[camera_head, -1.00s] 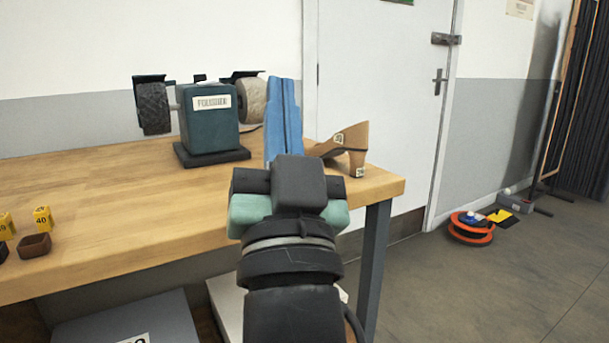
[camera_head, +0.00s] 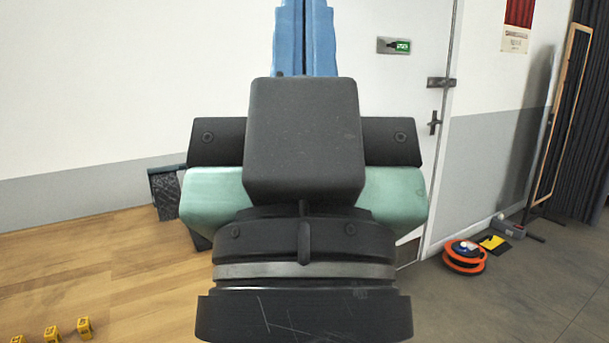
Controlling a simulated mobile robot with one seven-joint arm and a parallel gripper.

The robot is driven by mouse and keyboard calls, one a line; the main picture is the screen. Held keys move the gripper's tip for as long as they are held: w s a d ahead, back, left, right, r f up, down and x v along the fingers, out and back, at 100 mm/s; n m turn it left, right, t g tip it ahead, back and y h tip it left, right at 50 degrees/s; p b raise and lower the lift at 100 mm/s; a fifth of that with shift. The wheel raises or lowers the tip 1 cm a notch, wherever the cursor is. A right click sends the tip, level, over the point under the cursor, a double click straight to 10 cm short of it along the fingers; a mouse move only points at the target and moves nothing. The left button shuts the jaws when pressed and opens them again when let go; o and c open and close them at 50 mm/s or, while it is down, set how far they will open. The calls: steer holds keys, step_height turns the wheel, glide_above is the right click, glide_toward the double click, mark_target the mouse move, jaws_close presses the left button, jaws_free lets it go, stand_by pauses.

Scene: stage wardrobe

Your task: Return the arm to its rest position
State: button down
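My gripper (camera_head: 305,10) is large in the middle of the view, raised in front of the wall and the door. Its two blue fingers point up and lie close together, with no clear gap and no object seen between them. The fingertips run to the top edge of the picture. The dark grey and pale green gripper body and the black wrist below it hide much of the workbench.
The wooden workbench (camera_head: 90,260) fills the lower left, with several yellow number blocks (camera_head: 85,327) on it. An orange cable reel (camera_head: 464,258) lies on the open floor at right, before a framed stand (camera_head: 562,115).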

step_height(320, 180, up, 17)
steer(key=p, duration=1.5)
steer(key=shift+r, duration=0.2)
